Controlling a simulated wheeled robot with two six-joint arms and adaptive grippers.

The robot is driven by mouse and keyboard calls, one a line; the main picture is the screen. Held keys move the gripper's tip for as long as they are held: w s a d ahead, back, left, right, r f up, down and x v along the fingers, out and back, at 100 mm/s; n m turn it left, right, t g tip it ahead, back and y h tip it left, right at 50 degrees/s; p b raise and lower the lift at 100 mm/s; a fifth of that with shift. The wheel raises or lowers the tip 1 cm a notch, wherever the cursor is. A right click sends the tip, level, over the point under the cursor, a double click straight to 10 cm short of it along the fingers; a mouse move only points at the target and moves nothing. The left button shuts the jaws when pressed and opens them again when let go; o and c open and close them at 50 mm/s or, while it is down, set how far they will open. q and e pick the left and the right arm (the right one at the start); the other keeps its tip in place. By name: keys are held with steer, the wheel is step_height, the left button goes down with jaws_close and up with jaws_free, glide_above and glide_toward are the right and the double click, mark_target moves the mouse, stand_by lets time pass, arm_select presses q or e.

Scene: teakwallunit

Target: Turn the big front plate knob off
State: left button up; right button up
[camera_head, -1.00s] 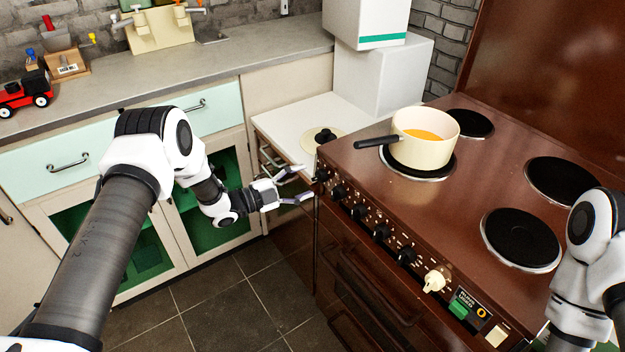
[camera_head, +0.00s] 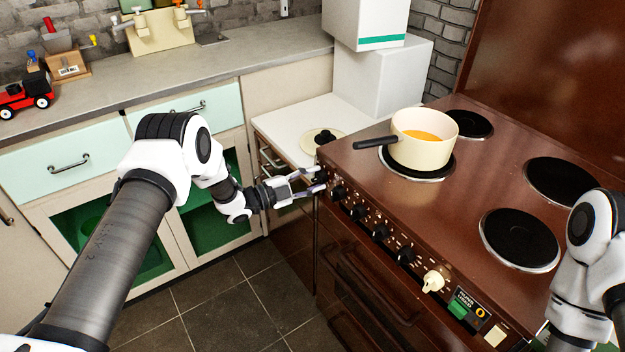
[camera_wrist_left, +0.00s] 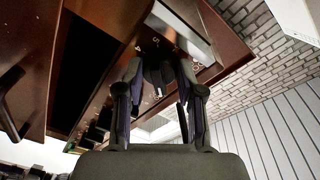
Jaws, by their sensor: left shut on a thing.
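The stove's front panel (camera_head: 392,258) carries a row of black knobs. The leftmost black knob (camera_wrist_left: 154,74) is between the fingers of my left gripper (camera_head: 321,181) and the gripper is shut on it. In the head view this knob is partly hidden by the fingertips. In the left wrist view small numbers show on the panel around the knob; its exact setting cannot be read. A cream pot (camera_head: 424,149) with orange contents stands on the front plate (camera_head: 443,175) at the left. My right gripper is out of view.
Other black knobs (camera_head: 380,232) and a cream knob (camera_head: 432,281) run along the panel to the right. A white side counter (camera_head: 290,128) with a round lid (camera_head: 322,137) stands left of the stove.

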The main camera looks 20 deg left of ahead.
arm_select(q)
steer(key=n+b, duration=0.2)
steer(key=n, duration=0.2)
steer(key=shift+d+f, duration=0.1)
steer(key=n+b, duration=0.1)
steer(key=n, duration=0.2)
steer(key=shift+n+t, duration=0.3)
steer(key=shift+t, duration=0.1)
steer(key=shift+n+b, duration=0.35)
steer(key=shift+n, duration=0.25)
steer(key=shift+r, duration=0.2)
steer(key=o, duration=1.1)
steer(key=shift+o, duration=0.2)
steer(key=shift+f+n, duration=0.1)
steer(key=shift+n, duration=0.2)
